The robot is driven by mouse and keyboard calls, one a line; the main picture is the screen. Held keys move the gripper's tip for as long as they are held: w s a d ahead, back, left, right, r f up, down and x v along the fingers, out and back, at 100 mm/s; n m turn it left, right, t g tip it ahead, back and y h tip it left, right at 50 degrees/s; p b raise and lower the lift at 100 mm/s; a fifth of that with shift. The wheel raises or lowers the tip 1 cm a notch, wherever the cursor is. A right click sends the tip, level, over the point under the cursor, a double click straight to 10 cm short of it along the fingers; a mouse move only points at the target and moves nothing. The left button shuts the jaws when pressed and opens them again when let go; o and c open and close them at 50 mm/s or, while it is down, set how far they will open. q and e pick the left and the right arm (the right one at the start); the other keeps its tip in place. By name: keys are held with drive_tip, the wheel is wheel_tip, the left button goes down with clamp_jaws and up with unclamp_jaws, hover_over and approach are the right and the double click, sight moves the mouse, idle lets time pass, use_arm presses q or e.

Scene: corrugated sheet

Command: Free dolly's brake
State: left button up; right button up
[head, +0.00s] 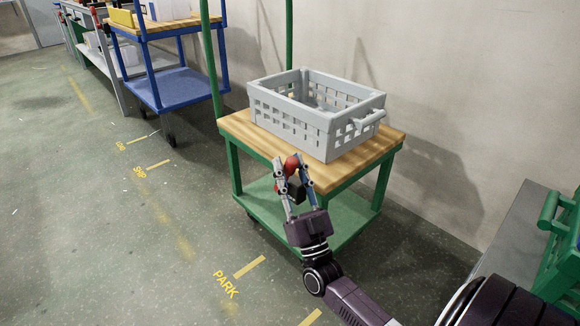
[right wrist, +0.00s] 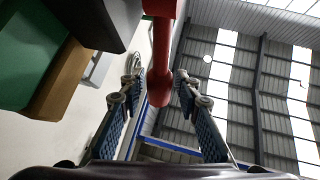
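The dolly is a green-framed cart with a wooden top (head: 240,125) and a green lower shelf (head: 342,218). A red brake lever (head: 292,165) stands at its front edge, above a black block (head: 298,191). My right gripper (head: 292,168) is at this edge with its two fingers on either side of the lever. In the right wrist view the red lever (right wrist: 161,65) runs between the open fingers (right wrist: 158,82), with a gap visible on both sides. The black block also shows there (right wrist: 95,18). The fingers hide part of the lever in the head view. My left gripper is not in view.
A grey slotted crate (head: 305,128) stands on the wooden top. A blue cart (head: 178,88) is behind to the left, and green items (head: 560,250) are at the right edge. A wall runs behind. Yellow PARK lettering (head: 226,285) marks the open floor.

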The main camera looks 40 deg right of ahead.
drive_tip(key=shift+o, duration=0.4)
drive_tip(key=shift+r, duration=0.1)
drive_tip(key=v, duration=1.2)
drive_tip(key=shift+d, duration=0.1)
